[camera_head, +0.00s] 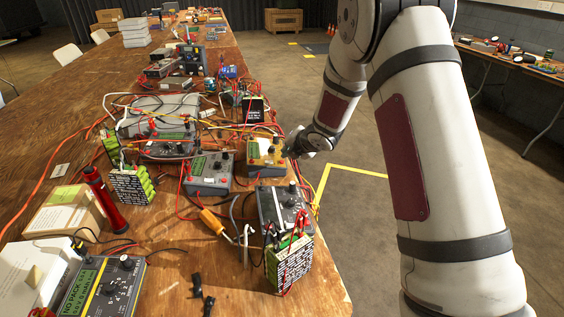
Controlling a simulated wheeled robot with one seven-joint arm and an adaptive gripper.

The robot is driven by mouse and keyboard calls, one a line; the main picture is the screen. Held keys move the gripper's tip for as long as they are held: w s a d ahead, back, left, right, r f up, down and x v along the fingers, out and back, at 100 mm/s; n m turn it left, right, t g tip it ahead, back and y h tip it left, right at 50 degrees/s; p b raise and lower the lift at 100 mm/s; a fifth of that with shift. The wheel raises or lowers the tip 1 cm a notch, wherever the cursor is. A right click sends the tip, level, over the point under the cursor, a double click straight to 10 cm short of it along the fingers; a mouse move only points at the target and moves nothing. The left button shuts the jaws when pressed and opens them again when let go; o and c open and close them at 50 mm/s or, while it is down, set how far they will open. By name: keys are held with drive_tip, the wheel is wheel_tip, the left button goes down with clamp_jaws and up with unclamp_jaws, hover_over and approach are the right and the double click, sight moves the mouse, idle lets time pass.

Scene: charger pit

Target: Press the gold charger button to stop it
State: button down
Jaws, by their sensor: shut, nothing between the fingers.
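The gold charger (265,152) sits on the wooden table among several grey chargers. I cannot tell whether the fingertips touch the charger.
A grey charger (210,174) stands left of the gold one. Another charger (281,204) and a green-black battery pack (289,264) stand in front. A red flashlight (104,198) is at left. Loose wires cover much of the table (185,285); the front middle is mostly clear.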

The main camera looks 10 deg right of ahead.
drive_tip(key=shift+f, duration=0.15)
idle(0.4)
drive_tip(key=shift+f+b, duration=0.25)
drive_tip(key=shift+b, duration=0.3)
drive_tip(key=shift+a+f+b, duration=0.15)
drive_tip(key=shift+f+b, duration=0.25)
drive_tip(key=shift+b, duration=0.15)
idle(0.6)
idle(0.3)
drive_tip(key=shift+r+p, duration=0.65)
drive_tip(key=shift+r, duration=0.15)
drive_tip(key=r+p, duration=0.2)
drive_tip(key=d+r+p, duration=0.1)
drive_tip(key=r+p, duration=0.1)
drive_tip(key=r, duration=0.1)
drive_tip(key=shift+s+d+p, duration=0.1)
drive_tip(key=shift+p, duration=0.25)
